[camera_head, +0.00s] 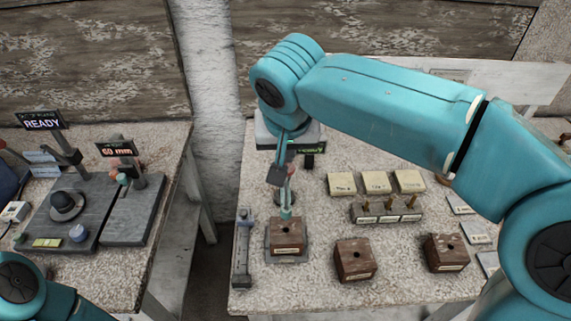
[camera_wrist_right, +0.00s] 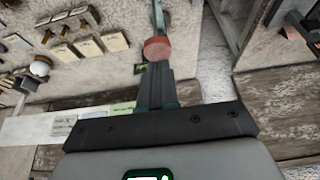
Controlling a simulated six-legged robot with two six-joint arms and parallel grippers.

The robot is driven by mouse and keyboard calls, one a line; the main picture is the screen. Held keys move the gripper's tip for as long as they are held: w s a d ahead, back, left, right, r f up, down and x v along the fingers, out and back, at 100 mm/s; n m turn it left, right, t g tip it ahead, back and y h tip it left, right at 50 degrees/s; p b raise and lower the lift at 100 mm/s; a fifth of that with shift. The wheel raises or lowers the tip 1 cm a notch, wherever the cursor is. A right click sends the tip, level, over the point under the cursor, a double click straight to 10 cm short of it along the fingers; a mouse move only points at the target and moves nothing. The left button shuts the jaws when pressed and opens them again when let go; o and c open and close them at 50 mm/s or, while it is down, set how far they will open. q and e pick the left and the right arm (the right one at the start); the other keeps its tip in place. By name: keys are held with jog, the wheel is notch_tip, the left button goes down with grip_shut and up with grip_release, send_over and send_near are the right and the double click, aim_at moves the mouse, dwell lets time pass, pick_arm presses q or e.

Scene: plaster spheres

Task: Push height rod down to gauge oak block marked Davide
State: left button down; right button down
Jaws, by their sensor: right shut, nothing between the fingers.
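The height rod (camera_head: 287,197) stands upright with its pale teal foot low over the oak block (camera_head: 286,240) on the gauge's small base. I cannot tell whether foot and block touch. The block's label is too small to read. The rod's round red knob (camera_wrist_right: 157,48) shows in the wrist view just beyond the tips of my right gripper (camera_wrist_right: 155,72). The gripper is shut with nothing between its fingers; contact with the knob is unclear.
Two more oak blocks (camera_head: 355,260) (camera_head: 446,252) stand to the right. Behind them are a stamp rack (camera_head: 386,212) and several pale labelled blocks (camera_head: 375,183). A grey bar tool (camera_head: 242,248) lies left of the gauge. A second table has signs reading READY (camera_head: 41,120) and 60 mm (camera_head: 117,149).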

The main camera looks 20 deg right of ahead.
aim_at(286, 186)
jog(key=shift+f, duration=0.15)
jog(key=shift+f+b, duration=4.05)
jog(key=shift+f, duration=0.45)
jog(key=shift+r+p, duration=5.3)
jog(key=shift+r, duration=0.9)
jog(key=shift+s, duration=0.1)
